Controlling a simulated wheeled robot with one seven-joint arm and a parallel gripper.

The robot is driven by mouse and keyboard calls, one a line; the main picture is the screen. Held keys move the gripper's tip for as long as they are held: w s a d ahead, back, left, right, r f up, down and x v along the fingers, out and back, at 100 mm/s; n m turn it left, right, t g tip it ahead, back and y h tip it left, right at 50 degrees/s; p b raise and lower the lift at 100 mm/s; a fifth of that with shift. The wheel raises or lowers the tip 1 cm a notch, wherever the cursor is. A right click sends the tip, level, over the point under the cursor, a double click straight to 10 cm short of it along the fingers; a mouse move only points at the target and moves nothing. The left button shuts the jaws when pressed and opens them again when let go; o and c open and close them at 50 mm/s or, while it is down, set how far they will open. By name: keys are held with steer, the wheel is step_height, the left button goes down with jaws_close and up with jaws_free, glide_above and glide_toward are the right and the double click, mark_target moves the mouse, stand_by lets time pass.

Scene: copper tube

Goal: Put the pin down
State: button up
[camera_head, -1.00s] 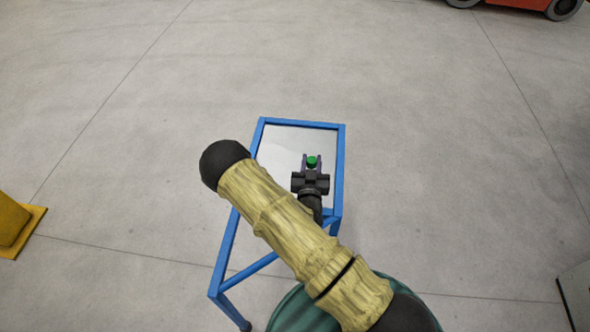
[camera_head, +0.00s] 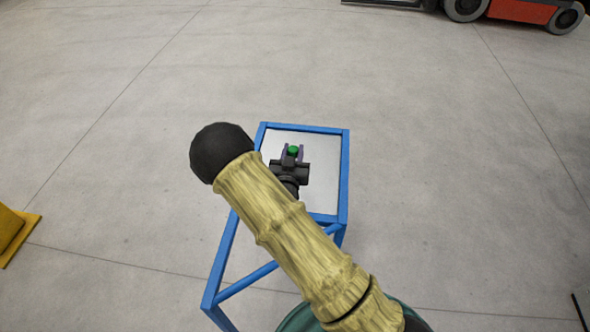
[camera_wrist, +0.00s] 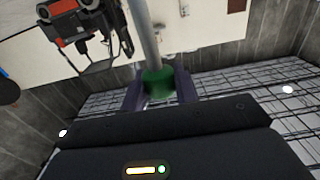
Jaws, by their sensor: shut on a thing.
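The pin has a green head (camera_head: 293,150), which shows in the head view between the fingertips of my gripper (camera_head: 293,153). In the wrist view the green part (camera_wrist: 157,84) sits between the two dark purple fingers, and a grey shaft (camera_wrist: 148,35) runs up from it. My gripper is shut on the pin. In the head view it is over the pale top of the blue-framed table (camera_head: 326,185), near the middle of its width. I cannot tell how far the pin is above the surface. My arm hides the table's left and near parts.
The bare table top shows right of my gripper. A red forklift (camera_head: 520,10) stands at the far upper right. A yellow object (camera_head: 12,232) is at the left edge. A green rounded thing (camera_head: 298,318) is partly hidden under my arm. The floor around the table is clear.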

steer(key=shift+f, duration=2.3)
steer(key=shift+f, duration=1.85)
steer(key=shift+f+b, duration=0.15)
steer(key=shift+b, duration=0.15)
steer(key=o, duration=1)
steer(key=shift+w, duration=0.1)
